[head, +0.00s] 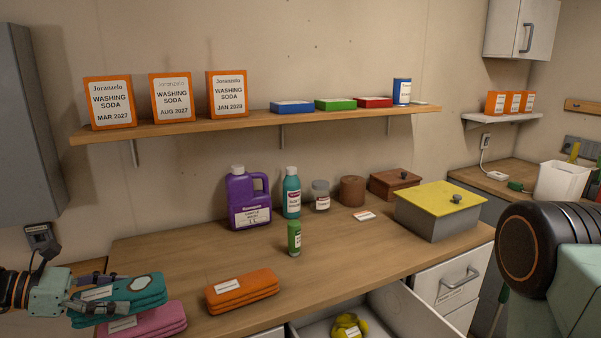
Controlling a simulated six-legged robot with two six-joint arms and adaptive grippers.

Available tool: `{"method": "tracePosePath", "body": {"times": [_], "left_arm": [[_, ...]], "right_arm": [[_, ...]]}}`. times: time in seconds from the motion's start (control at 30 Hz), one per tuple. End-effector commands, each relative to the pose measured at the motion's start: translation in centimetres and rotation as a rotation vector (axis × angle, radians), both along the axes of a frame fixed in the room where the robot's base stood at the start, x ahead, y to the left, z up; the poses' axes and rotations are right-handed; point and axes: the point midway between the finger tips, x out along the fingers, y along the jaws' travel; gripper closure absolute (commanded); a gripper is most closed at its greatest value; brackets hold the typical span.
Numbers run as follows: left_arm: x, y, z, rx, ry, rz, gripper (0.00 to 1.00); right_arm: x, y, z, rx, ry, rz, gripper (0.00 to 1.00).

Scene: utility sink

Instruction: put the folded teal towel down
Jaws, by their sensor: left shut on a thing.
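The folded teal towel (148,293) is at the lower left of the head view, with a white label and a pale oval patch on it. My left gripper (98,297) comes in from the left edge and is shut on the teal towel. The towel is directly over a folded pink towel (160,322) at the counter's front left. I cannot tell whether the two touch. A folded orange towel (242,290) lies to the right on the wooden counter (200,258). My right gripper is not in view.
A purple jug (248,200), teal bottle (291,193) and green shaker (294,238) stand on the counter. A yellow-lidded box (437,212) is at right. An open drawer (385,318) holds a yellow item. A shelf (250,122) hangs above. Counter between towels and jug is clear.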

Motion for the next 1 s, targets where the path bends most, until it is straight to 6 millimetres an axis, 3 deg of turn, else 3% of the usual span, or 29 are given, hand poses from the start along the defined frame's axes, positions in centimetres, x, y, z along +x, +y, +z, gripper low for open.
{"method": "tracePosePath", "body": {"times": [0.27, 0.5, 0.8, 1.0], "left_arm": [[0.0, -6.9, -1.7, -0.005, 0.002, 0.060, 0.72], [-2.4, -13.2, -4.1, -0.003, 0.006, 0.104, 0.72], [-7.0, -18.8, -6.8, -0.004, 0.007, 0.088, 0.72], [-9.1, -20.7, -7.6, -0.001, 0.002, 0.065, 0.72]], "right_arm": [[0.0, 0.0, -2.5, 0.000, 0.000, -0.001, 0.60], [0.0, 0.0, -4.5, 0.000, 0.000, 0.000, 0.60], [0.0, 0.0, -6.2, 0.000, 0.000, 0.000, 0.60], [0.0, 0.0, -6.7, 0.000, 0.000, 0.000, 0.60]]}}
